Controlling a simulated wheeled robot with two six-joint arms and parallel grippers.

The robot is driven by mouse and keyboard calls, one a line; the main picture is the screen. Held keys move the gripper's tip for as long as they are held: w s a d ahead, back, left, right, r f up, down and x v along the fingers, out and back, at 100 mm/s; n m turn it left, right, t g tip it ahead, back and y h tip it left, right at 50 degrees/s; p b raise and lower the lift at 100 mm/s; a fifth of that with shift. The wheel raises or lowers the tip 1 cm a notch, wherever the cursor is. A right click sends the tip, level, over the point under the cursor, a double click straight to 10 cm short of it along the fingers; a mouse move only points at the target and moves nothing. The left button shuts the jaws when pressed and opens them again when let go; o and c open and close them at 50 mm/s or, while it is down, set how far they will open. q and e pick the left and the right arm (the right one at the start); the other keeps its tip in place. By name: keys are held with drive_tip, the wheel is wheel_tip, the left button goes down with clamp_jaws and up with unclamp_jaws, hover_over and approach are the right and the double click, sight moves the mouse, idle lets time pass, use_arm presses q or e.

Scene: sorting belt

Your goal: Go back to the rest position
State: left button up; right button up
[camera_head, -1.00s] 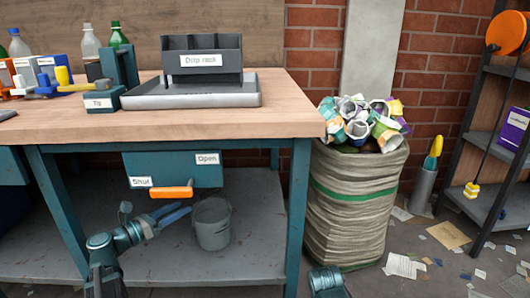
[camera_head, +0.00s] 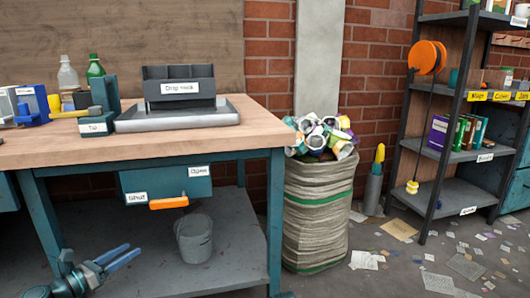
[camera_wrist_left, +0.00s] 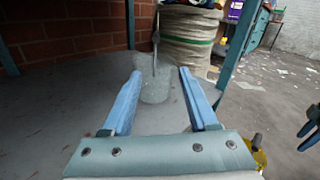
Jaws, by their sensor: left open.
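My left gripper (camera_head: 122,258) is at the lower left of the head view, in front of the workbench's lower shelf, with its blue fingers apart. In the left wrist view its two fingers (camera_wrist_left: 158,98) are spread with nothing between them. A grey bucket (camera_head: 194,240) on the lower shelf lies beyond the fingertips and shows between them in the wrist view (camera_wrist_left: 154,80). My right gripper is not in the head view. At the right edge of the wrist view a dark blue gripper-like part (camera_wrist_left: 312,130) shows, cut off by the frame.
A workbench (camera_head: 250,130) carries a tray with a "Drop rack" (camera_head: 180,88), bottles and tools. Under its top is a drawer (camera_head: 166,181) with an orange handle. A full sack (camera_head: 318,215) and a shelf rack (camera_head: 455,195) stand right. Floor between them has scattered paper.

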use_arm(q)
drive_tip(key=d+f+m+g+h+p, duration=0.1)
drive_tip(key=d+f+m+g+p, duration=0.1)
drive_tip(key=d+m+g+p, duration=0.8)
drive_tip(key=s+d+f+m+g+y+p, duration=0.1)
drive_tip(key=s+d+m+y+p, duration=0.15)
drive_tip(key=d+m, duration=0.35)
drive_tip(key=s+d+m+g+y+p, duration=0.15)
drive_tip(key=s+d+m, duration=0.25)
drive_tip(key=d, duration=0.4)
drive_tip(key=s+d+f+m+g+y+p, duration=0.1)
drive_tip(key=s+d+m+g, duration=0.1)
drive_tip(key=s+d+m, duration=0.4)
drive_tip(key=s+d+r+m+y+p, duration=0.3)
drive_tip(key=s+r+m+y+p, duration=0.3)
drive_tip(key=m, duration=0.4)
wheel_tip(320, 180, up, 36)
drive_tip(key=w+p, duration=0.1)
drive_tip(key=p, duration=3.7)
drive_tip(key=shift+w+n+g, duration=0.3)
drive_tip(key=shift+w+g, duration=0.05)
drive_tip(key=shift+g, duration=0.1)
drive_tip(key=shift+f, duration=0.15)
